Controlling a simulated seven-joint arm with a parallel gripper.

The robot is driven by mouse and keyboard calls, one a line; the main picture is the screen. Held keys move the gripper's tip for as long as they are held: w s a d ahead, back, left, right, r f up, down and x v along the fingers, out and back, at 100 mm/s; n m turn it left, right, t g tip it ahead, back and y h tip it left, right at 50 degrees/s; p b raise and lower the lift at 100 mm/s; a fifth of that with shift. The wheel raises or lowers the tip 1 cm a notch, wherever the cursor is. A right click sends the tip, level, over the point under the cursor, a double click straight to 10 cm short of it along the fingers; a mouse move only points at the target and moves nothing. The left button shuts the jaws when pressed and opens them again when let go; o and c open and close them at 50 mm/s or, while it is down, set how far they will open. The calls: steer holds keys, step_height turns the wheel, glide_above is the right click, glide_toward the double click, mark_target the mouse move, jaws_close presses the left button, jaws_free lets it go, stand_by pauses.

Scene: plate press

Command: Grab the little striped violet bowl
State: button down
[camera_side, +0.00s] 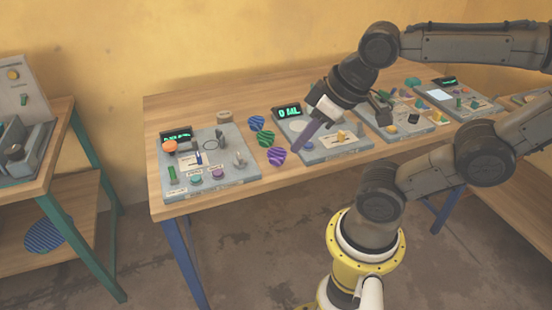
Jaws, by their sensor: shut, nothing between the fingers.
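The little striped violet bowl (277,156) lies on the wooden table, at the near end of a short row of striped round items. My gripper (296,148) points down and to the left, just right of the violet bowl and over the edge of a grey panel. Its fingers look shut and empty. The violet bowl is in plain view. I cannot tell whether the fingertips touch the panel or hover above it.
A green striped bowl (265,138) and a blue striped bowl (257,123) sit just behind the violet one. A grey panel with knobs (205,182) stands to the left. The panel with a display (345,148) is under my gripper. A blue striped round item (48,236) lies on a low shelf.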

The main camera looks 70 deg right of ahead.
stand_by(0.3)
steer(key=c, duration=1.4)
jaws_free()
